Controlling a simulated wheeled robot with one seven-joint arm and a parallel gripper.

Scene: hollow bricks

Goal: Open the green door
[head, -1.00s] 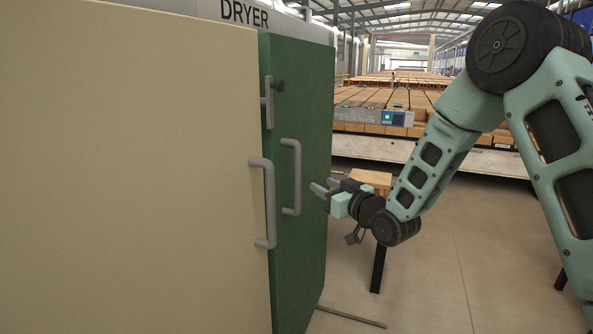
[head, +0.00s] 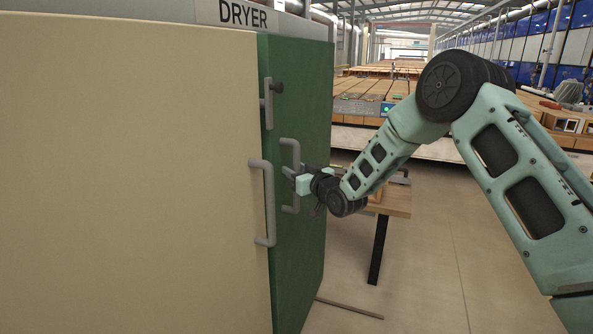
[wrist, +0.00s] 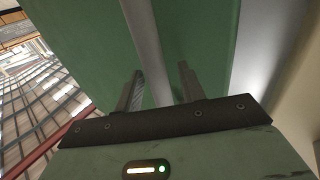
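The green door (head: 305,95) stands at an angle behind the edge of the cream door. It has a grey vertical bar handle (head: 291,150). My gripper (head: 288,174) is at the lower half of this handle in the head view. In the wrist view the gripper's two fingers (wrist: 160,90) are apart. The grey handle bar (wrist: 146,45) runs down between them, nearer the left finger, with green showing between the bar and the right finger. The gripper looks open around the bar; contact cannot be told.
The cream door (head: 130,170) with its own grey handle (head: 268,203) is close on the left. A grey latch (head: 268,103) sits above the handles. A small wooden table (head: 395,203) stands right behind my forearm. A thin bar (head: 348,308) lies on the floor. Open floor lies right.

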